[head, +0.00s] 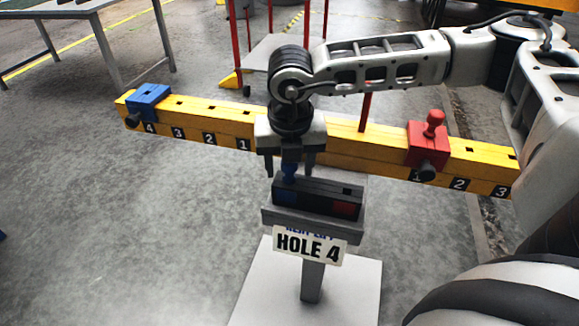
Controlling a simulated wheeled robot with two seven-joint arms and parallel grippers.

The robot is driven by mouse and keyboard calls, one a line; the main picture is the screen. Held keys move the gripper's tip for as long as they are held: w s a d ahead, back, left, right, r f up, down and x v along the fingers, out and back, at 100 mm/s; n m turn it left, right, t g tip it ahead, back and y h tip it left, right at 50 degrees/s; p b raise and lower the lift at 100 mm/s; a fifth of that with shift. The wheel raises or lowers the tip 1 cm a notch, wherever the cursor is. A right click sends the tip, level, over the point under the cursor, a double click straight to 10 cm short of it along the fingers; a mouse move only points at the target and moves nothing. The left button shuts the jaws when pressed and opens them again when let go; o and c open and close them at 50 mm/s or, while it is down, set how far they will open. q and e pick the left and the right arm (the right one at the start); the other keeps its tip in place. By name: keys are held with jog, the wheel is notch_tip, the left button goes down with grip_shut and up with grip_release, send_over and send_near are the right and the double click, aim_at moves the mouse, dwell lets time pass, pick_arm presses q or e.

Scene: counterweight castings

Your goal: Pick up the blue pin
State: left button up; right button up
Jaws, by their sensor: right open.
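The blue pin (289,172) stands upright in the blue-marked left end of a dark pin holder (318,199). Only its upper part shows. My right gripper (290,164) is right above the holder, pointing down and open. Its fingers are on either side of the pin's top; I cannot tell whether they touch it. The holder is on a grey stand with a sign (309,246) that reads "HOLE 4". My left gripper is not in view.
A yellow beam (380,143) with numbered holes runs behind my right gripper. A blue casting (149,101) sits at its left end by 4. A red casting (428,150) with a red pin (433,124) sits on its right arm.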

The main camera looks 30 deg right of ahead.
jog(key=shift+f, duration=0.3)
jog(key=c, duration=1.1)
jog(key=shift+r, duration=0.1)
